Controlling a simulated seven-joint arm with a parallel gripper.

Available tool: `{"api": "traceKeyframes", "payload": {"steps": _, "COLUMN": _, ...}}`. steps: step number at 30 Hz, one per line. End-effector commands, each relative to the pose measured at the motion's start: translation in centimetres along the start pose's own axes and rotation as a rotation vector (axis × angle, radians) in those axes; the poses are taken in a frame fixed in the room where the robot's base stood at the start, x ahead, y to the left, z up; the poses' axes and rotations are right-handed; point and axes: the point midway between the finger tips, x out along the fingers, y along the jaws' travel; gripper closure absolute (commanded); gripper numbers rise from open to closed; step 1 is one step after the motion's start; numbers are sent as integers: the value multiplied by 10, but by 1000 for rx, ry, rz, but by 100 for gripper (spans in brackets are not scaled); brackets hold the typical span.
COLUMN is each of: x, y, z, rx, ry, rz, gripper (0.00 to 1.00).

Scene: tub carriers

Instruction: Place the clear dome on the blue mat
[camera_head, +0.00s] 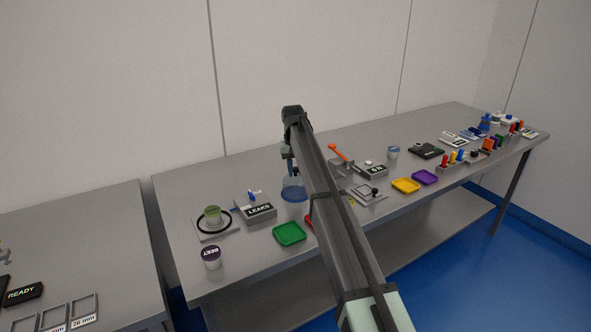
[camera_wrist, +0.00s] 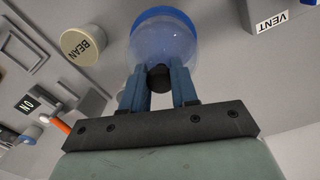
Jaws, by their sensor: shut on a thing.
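The clear dome (camera_head: 293,182) is a see-through cover with a dark knob on top. My gripper (camera_head: 291,166) is shut on this knob and holds the dome upright over the table. In the wrist view the knob (camera_wrist: 158,78) is between the blue fingers of my gripper (camera_wrist: 159,85), with the dome (camera_wrist: 163,50) beyond. The blue mat (camera_wrist: 163,12) shows as a round blue patch at and through the dome's far rim. In the head view blue shows around the dome's lower part. I cannot tell whether the dome touches the mat.
A BEET tub (camera_head: 211,257) is near the front edge. In the wrist view a BEAN tub (camera_wrist: 84,45) is close by on the left.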

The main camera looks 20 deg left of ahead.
Motion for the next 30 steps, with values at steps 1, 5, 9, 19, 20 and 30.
{"api": "traceKeyframes", "payload": {"steps": 1, "x": 0, "y": 0, "z": 0, "rx": 0, "ry": 0, "rz": 0, "gripper": 100}}
{"api": "traceKeyframes", "payload": {"steps": 5, "x": 1, "y": 0, "z": 0, "rx": 0, "ry": 0, "rz": 0, "gripper": 100}}
{"api": "traceKeyframes", "payload": {"steps": 9, "x": 2, "y": 0, "z": 0, "rx": 0, "ry": -1, "rz": 0, "gripper": 63}}
{"api": "traceKeyframes", "payload": {"steps": 19, "x": 3, "y": 0, "z": 0, "rx": 0, "ry": -1, "rz": -1, "gripper": 46}}
{"api": "traceKeyframes", "payload": {"steps": 20, "x": 3, "y": 0, "z": 0, "rx": 0, "ry": -1, "rz": -1, "gripper": 46}}
{"api": "traceKeyframes", "payload": {"steps": 30, "x": -15, "y": 0, "z": 0, "rx": 0, "ry": 0, "rz": 0, "gripper": 46}}
